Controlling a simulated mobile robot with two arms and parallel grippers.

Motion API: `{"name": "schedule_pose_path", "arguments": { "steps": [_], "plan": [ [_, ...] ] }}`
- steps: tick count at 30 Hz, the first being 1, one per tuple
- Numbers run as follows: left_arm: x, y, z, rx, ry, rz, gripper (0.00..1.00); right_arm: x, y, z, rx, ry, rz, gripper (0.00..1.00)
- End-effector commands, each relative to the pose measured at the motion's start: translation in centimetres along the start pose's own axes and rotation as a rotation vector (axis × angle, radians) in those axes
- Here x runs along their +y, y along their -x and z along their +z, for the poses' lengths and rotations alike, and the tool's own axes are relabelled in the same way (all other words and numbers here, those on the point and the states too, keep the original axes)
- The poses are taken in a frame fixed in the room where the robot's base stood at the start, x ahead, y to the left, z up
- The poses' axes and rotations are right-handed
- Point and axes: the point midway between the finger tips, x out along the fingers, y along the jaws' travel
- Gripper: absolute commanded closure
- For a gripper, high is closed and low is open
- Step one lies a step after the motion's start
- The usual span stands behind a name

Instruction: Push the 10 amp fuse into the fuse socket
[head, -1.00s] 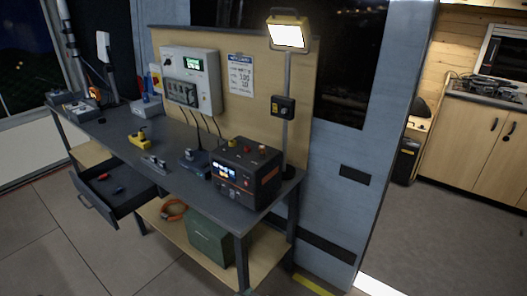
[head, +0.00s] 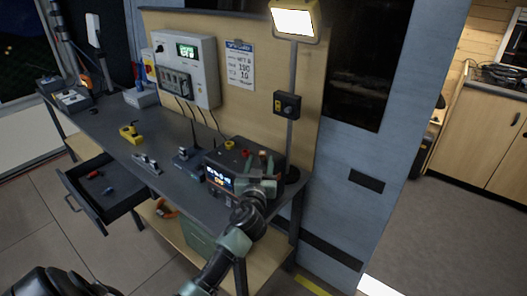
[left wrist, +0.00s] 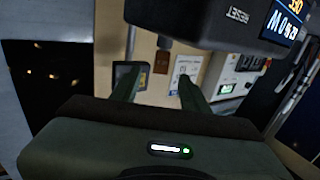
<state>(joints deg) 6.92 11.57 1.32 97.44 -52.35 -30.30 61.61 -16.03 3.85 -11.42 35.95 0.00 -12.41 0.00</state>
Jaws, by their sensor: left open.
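My left gripper (head: 268,167) is open and empty. It is beside the front right of the black power unit (head: 220,176) on the bench and hides part of it. In the left wrist view its two fingers (left wrist: 157,85) stand apart, with the unit's dark casing (left wrist: 205,22), marked RESET, just above. Small red (head: 108,190) and blue (head: 93,175) pieces lie in the open drawer (head: 109,209); I cannot tell whether one is the 10 amp fuse. I cannot make out the fuse socket for certain. My right gripper is not in view.
The grey bench (head: 98,123) carries a yellow tool (head: 131,133), a small metal piece (head: 147,164) and a dark device (head: 187,158). A white panel (head: 202,75) hangs on the backboard. A lamp (head: 295,20) stands at the bench's right end. The drawer juts out at the front left.

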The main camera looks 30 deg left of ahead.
Motion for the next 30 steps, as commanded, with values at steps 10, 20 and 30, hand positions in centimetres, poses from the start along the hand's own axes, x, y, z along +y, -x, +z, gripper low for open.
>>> {"name": "schedule_pose_path", "arguments": {
  "steps": [10,20,30],
  "plan": [
    [-0.1,-4.1,-0.6,-0.001,-0.004,0.0,0.55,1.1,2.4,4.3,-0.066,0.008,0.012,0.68],
    [0.0,-5.8,-0.1,-0.002,-0.001,0.001,0.55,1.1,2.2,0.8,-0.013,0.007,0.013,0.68],
    [0.0,-5.8,-0.2,-0.002,-0.001,0.001,1.0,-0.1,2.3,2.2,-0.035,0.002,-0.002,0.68]
  ]
}}
